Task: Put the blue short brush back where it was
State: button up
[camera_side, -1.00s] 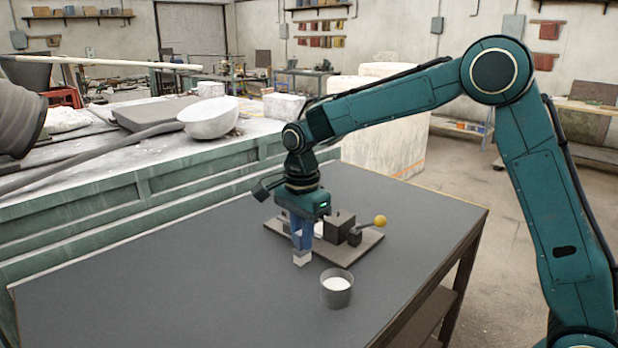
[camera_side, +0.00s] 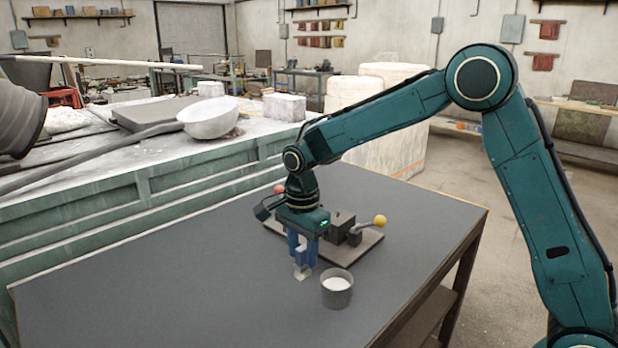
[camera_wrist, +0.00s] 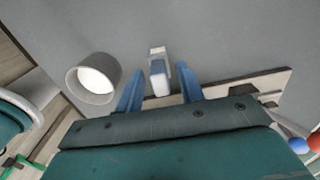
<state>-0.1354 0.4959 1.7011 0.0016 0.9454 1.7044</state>
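The blue short brush (camera_wrist: 159,76) is between my fingers in the wrist view, its pale end pointing away from my palm. In the side view its pale grey lower end (camera_side: 303,272) is at the tabletop, and it looks about upright. My gripper (camera_wrist: 160,85) is open around the brush, with a gap on each side of it in the wrist view. In the side view my gripper (camera_side: 303,258) is low over the table, and its blue fingers partly hide the handle.
A grey cup (camera_side: 337,291) with white contents stands close to the right of the brush. Behind is a dark board (camera_side: 362,248) with blocks and a yellow ball (camera_side: 380,221); a red ball (camera_side: 280,189) shows behind my wrist. The table's left half is clear.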

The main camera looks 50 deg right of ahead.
aim_at(303, 247)
jog(key=shift+r, duration=0.1)
notch_tip(303, 247, up, 12)
dwell(0.9)
jog(key=shift+r, duration=0.1)
dwell(0.4)
jog(key=s+d+r+n+t, duration=0.25)
jog(key=s+n, duration=0.25)
jog(key=s, duration=0.3)
jog(key=s+d+r+n+t, duration=0.1)
jog(key=s+d+r+n, duration=0.15)
jog(key=s+n, duration=0.4)
jog(key=s+f+n+t, duration=0.1)
jog(key=s+f+n, duration=0.1)
jog(key=s, duration=0.5)
jog(key=s+d+f+n+t, duration=0.1)
jog(key=s+n, duration=0.3)
jog(key=s, duration=0.3)
jog(key=shift+d+f, duration=0.15)
jog(key=shift+f, duration=0.25)
jog(key=shift+o, duration=0.4)
jog(key=shift+r+n, duration=0.1)
jog(key=shift+n, duration=0.15)
